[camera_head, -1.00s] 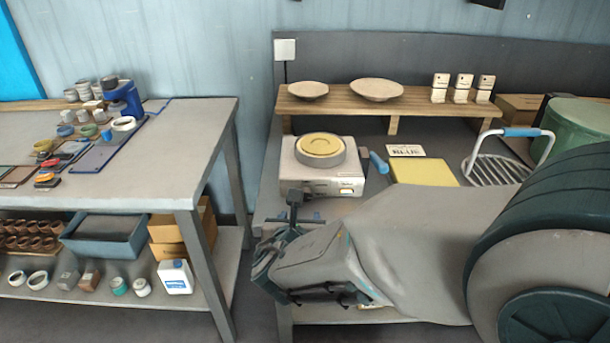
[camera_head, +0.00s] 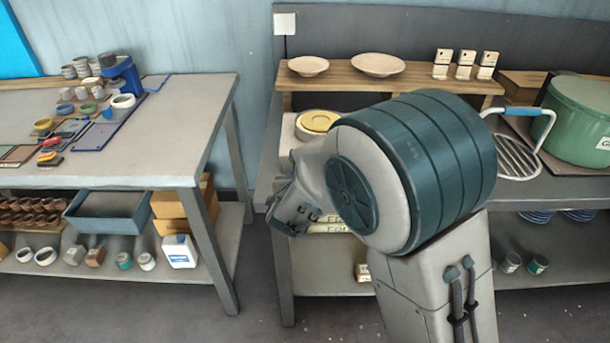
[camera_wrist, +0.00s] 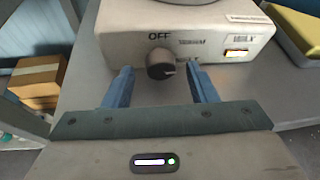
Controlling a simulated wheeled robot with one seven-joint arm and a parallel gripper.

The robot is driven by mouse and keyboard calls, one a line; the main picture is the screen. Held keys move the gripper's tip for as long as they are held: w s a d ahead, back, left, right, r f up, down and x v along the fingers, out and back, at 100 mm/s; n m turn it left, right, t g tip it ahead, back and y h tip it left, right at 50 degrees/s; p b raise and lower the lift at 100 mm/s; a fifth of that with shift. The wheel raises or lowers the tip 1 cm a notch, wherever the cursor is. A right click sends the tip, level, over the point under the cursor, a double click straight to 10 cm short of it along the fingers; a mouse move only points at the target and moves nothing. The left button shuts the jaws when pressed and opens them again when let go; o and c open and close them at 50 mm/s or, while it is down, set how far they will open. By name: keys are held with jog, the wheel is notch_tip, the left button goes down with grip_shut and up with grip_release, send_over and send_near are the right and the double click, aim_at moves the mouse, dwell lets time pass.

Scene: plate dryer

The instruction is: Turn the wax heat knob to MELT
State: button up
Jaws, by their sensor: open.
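The wax heat knob (camera_wrist: 160,64) is a dark round knob on the front of the pale wax heater (camera_wrist: 115,48) in the wrist view. OFF is printed above it. Two more labels sit to its right, too blurred to read surely, and an orange light is lit at the far right. My gripper (camera_wrist: 160,85) is open, with one blue finger on each side of the knob, apart from it. In the head view my arm hides the gripper and the knob; only part of the heater top with its yellow round pan (camera_head: 318,121) shows.
A yellow block (camera_wrist: 300,28) lies right of the heater. Behind it is a wooden shelf (camera_head: 430,82) with two plates and white blocks. A green pot (camera_head: 575,125) and a wire rack (camera_head: 515,160) stand at right. A separate table (camera_head: 180,150) is at left.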

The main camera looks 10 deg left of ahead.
jog(key=shift+x, duration=0.75)
jog(key=c, duration=1)
jog(key=shift+o, duration=0.2)
